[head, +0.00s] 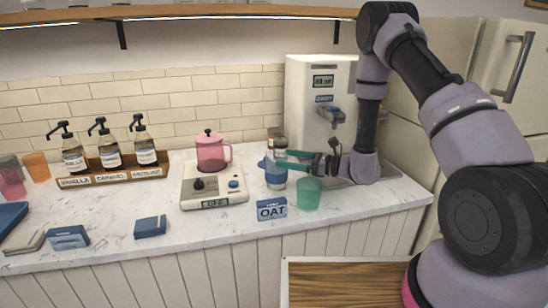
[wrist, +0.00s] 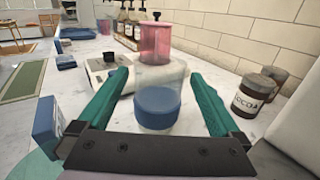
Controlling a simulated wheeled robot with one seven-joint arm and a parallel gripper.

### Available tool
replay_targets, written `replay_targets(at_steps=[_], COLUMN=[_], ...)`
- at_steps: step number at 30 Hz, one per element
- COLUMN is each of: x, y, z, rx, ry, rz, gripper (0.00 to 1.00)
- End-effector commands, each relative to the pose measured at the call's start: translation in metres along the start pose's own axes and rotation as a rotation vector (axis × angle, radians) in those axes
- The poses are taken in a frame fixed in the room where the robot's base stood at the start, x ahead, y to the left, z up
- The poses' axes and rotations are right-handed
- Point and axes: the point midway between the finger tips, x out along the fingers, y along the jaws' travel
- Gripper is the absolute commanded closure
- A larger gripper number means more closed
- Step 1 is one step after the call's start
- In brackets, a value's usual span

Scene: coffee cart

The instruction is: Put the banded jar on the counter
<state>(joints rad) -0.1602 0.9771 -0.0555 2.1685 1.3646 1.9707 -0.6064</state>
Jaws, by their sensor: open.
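The banded jar (head: 275,178) is clear with a wide blue band. It appears to stand upright on the white marbled counter (head: 120,225), left of the silver machine. My gripper (head: 276,158) reaches in from the right with its teal fingers open at the jar. In the wrist view the jar (wrist: 158,104) sits between the two spread fingers of my gripper (wrist: 159,72), with a visible gap on each side. In the head view the fingers cover part of the jar's upper half.
A green cup (head: 308,195) and an OAT box (head: 271,209) stand close in front of the jar. A scale (head: 213,192) bearing a pink pitcher (head: 211,155) is to its left. A cocoa jar (wrist: 254,94) is nearby. Free counter lies front left.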

Motion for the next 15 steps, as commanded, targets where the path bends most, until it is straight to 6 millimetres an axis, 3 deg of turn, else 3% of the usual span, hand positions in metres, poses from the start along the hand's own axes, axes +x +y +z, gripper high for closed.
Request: replay_targets(at_steps=[6,15], x=[-0.036,-0.048], y=[-0.001,0.001], z=[0.000,0.004], rx=[0.001,-0.007], ry=[-0.001,-0.001], rz=[-0.002,0.009], gripper=[0.00,0.00])
